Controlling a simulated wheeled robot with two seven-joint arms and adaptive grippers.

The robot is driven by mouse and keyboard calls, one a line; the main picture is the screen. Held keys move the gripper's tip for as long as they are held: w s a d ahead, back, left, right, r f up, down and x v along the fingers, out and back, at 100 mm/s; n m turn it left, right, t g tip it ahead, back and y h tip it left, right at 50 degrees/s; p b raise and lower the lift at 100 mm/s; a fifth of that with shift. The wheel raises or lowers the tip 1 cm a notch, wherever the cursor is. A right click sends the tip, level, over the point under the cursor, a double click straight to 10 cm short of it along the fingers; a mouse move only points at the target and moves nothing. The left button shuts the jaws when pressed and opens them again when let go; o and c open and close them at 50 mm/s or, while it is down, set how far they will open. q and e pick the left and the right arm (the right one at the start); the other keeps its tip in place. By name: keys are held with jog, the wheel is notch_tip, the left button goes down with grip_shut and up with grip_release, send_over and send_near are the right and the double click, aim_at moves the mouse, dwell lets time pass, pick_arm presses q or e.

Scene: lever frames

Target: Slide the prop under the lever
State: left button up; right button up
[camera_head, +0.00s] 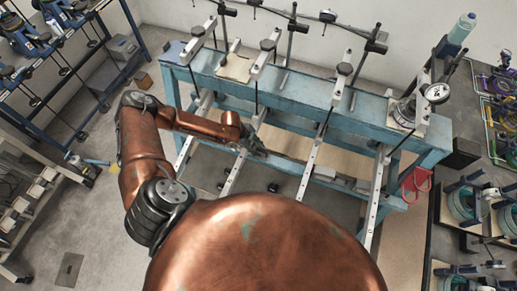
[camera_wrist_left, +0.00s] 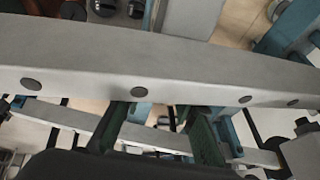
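Several long pale lever bars stick out from the teal bench (camera_head: 300,95). One lever (camera_head: 312,160) is right of my left gripper (camera_head: 257,150), and another lever (camera_head: 233,172) passes just left of and below it. In the left wrist view, a pale bar with dark round holes (camera_wrist_left: 185,75) crosses close in front of the fingers. My left gripper (camera_wrist_left: 158,120) shows there with its two green fingers apart. I see nothing held between them. The fingertips meet the bar's lower edge, and I cannot tell whether they touch it. I cannot make out the prop for certain. My right gripper is out of view.
A round dial (camera_head: 437,93) stands at the bench's right end. A red frame (camera_head: 417,183) hangs at the right. Blue shelving (camera_head: 110,55) stands at the left. Small dark blocks (camera_head: 272,187) show between the levers. The floor (camera_head: 100,220) at the left is mostly clear.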

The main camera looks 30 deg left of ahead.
pick_arm(q)
jog(key=v, duration=1.1)
jog(key=shift+s+a+r, duration=0.15)
jog(key=shift+a+r, duration=0.05)
jog(key=shift+r, duration=0.15)
